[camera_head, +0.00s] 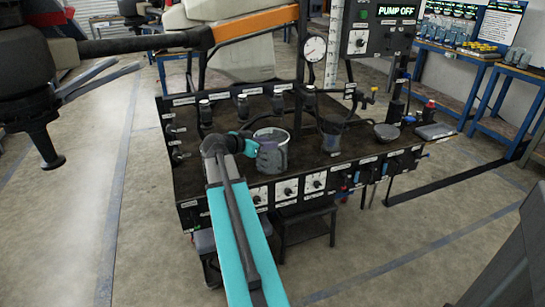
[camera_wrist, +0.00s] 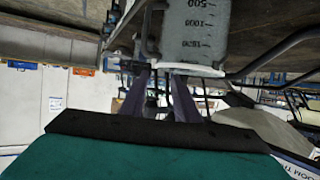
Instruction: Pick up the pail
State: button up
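The pail (camera_head: 271,152) is a pale, clear-walled container with a light rim, standing upright on the dark workbench (camera_head: 225,172). In the wrist view the pail (camera_wrist: 197,30) fills the top middle, with volume marks and a whitish rim. My gripper (camera_head: 262,152) is at the pail's left and near side in the head view. In the wrist view my gripper's two purple fingers (camera_wrist: 160,78) stand apart with a gap between them. Their tips are close to the pail's rim. I cannot tell whether they touch it.
A dark funnel-like vessel (camera_head: 332,135) and a round dish (camera_head: 387,132) stand right of the pail. Valves and labels line the bench's back and front. A pump panel (camera_head: 385,30) rises behind. A drone arm (camera_head: 150,43) reaches in at upper left.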

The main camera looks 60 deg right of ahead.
aim_at(283, 142)
jog(key=shift+x, duration=2.25)
jog(key=shift+d, duration=0.15)
jog(key=shift+x, duration=2.65)
jog(key=shift+s, duration=0.1)
grip_shut()
